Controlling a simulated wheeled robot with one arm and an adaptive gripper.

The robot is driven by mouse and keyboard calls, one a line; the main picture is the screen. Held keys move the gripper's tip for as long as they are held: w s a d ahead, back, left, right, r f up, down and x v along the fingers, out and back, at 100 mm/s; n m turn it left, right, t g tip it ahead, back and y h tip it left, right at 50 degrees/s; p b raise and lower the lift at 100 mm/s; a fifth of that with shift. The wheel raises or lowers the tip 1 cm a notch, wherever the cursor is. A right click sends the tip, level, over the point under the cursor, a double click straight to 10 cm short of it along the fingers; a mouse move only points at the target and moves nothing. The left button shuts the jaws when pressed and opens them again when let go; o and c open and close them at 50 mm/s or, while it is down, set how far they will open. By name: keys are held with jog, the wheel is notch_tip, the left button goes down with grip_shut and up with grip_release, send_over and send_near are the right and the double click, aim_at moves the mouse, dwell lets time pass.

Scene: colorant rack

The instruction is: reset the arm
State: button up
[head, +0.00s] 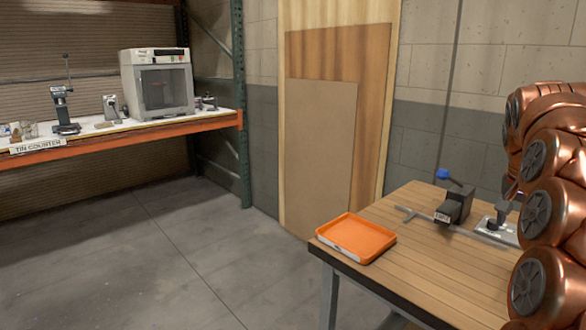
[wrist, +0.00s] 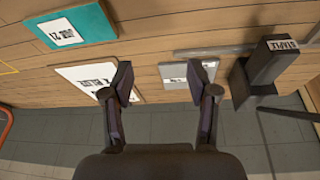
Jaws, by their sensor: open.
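My gripper (wrist: 162,80) is open in the wrist view, its two dark fingers spread apart with nothing between them. The fingers show against the edge of a wooden table, with grey floor below in the picture. In the head view my copper-coloured arm (head: 548,190) is folded at the right edge, over the right side of the table (head: 440,265). I cannot make out the gripper clearly there.
An orange tray (head: 357,238) lies at the table's left corner. Floor (head: 150,250) left of the table is clear.

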jog(key=s+a+f+n, duration=0.2)
jog(key=s+a, duration=0.1)
jog(key=a, duration=0.4)
jog(key=s+a+f+n+g+y, duration=0.1)
jog(key=s+a+f+n, duration=0.1)
jog(key=a, duration=0.5)
jog(key=s+a+f+n+y, duration=0.1)
jog(key=s+a+f+n, duration=0.1)
jog(key=s+a+f, duration=0.2)
jog(key=shift+s+a+f+n, duration=0.1)
jog(key=shift+a+n, duration=0.1)
jog(key=shift+a, duration=0.75)
jog(key=shift+a+f+n, duration=0.1)
jog(key=shift+a+n, duration=0.1)
jog(key=shift+a, duration=0.7)
jog(key=s+a+f+n+g, duration=0.15)
jog(key=s+a+f, duration=0.25)
jog(key=s, duration=0.4)
jog(key=s+a+f+n+g+y, duration=0.1)
jog(key=s+a+f+n, duration=0.1)
jog(key=s+a+f, duration=0.35)
jog(key=s+a+f+n+g, duration=0.1)
jog(key=s+a+f+n, duration=0.15)
jog(key=s, duration=0.75)
notch_tip(320, 180, up, 20)
jog(key=m+t+p, duration=0.1)
jog(key=p, duration=1.7)
jog(key=shift+w+a+f, duration=0.2)
jog(key=shift+w+a, duration=0.05)
jog(key=shift+a, duration=0.1)
